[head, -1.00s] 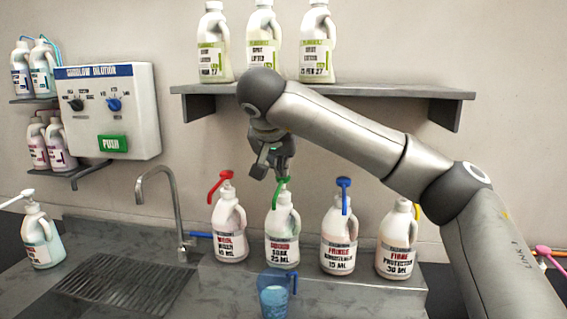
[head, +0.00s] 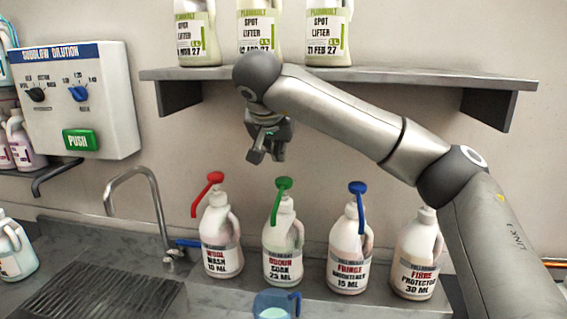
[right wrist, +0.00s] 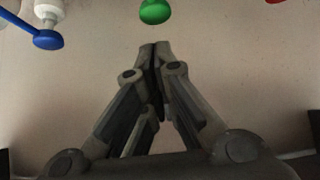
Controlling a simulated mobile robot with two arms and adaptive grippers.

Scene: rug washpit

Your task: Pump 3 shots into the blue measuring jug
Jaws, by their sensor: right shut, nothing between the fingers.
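The blue measuring jug (head: 268,302) stands in front of the green-pump bottle, cut off by the bottom edge of the head view, with pale liquid in it. The white bottle labelled Odour Soak 25 ml (head: 282,250) has a green pump (head: 284,184), its spout hanging toward the front above the jug. My right gripper (head: 266,157) is shut and empty, a little above and left of the green pump head. In the right wrist view the closed fingertips (right wrist: 155,46) point at the green pump head (right wrist: 155,12), with a gap between. My left gripper is out of view.
Beside it stand the red-pump bottle (head: 221,240), the blue-pump bottle (head: 349,250) and the Fibre Protector bottle (head: 416,258). A shelf (head: 330,75) with spot-lifter bottles is above. A tap (head: 155,190), a drain grate (head: 100,298) and a dilution box (head: 85,105) are left.

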